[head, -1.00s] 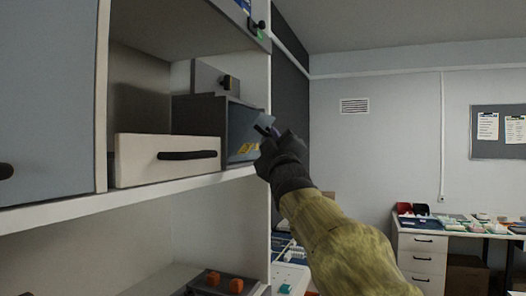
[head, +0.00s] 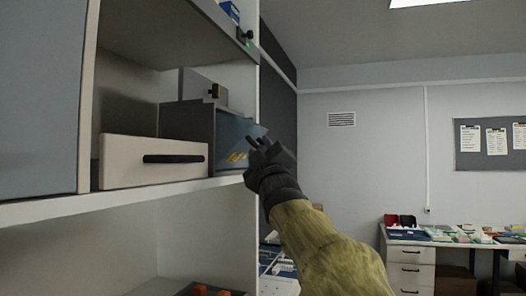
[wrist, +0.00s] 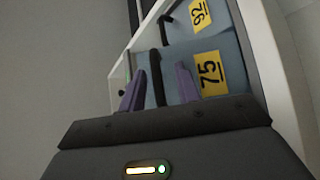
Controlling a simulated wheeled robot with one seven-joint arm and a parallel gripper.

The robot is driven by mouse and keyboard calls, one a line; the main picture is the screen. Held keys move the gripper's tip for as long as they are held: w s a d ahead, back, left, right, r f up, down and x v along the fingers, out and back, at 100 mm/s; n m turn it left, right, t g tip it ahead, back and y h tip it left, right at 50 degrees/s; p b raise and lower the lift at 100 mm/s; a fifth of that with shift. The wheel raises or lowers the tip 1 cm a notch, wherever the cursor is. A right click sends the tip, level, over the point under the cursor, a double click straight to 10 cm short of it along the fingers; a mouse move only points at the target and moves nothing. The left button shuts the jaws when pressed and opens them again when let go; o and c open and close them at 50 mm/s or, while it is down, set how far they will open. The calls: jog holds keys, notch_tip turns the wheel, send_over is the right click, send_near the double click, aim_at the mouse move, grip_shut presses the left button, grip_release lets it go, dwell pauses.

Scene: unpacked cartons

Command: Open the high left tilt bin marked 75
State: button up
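The bin marked 75 has a blue-grey front (head: 231,142) with a yellow label, at the right end of the shelf in the head view. In the wrist view its front (wrist: 228,52) shows the black 75 on yellow and a dark upright handle bar (wrist: 156,78). My gripper (head: 256,142) is at this front in the head view. In the wrist view my gripper (wrist: 158,88) has its two purple fingers apart, one on each side of the bar, with a gap on the right. Contact cannot be made out. The front looks closed or nearly so.
Another bin marked 92 (wrist: 198,14) lies just beyond the 75 bin. A white drawer with a black handle (head: 150,162) sits to the left on the same shelf (head: 120,202). A white upright panel (head: 251,90) stands behind. Free air lies to the right.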

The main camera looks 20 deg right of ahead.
jog(key=shift+s+d, duration=0.1)
jog(key=b+v, duration=1.3)
jog(key=v, duration=0.4)
jog(key=shift+f+b, duration=0.15)
jog(key=shift+b, duration=0.25)
jog(key=shift+s, duration=0.1)
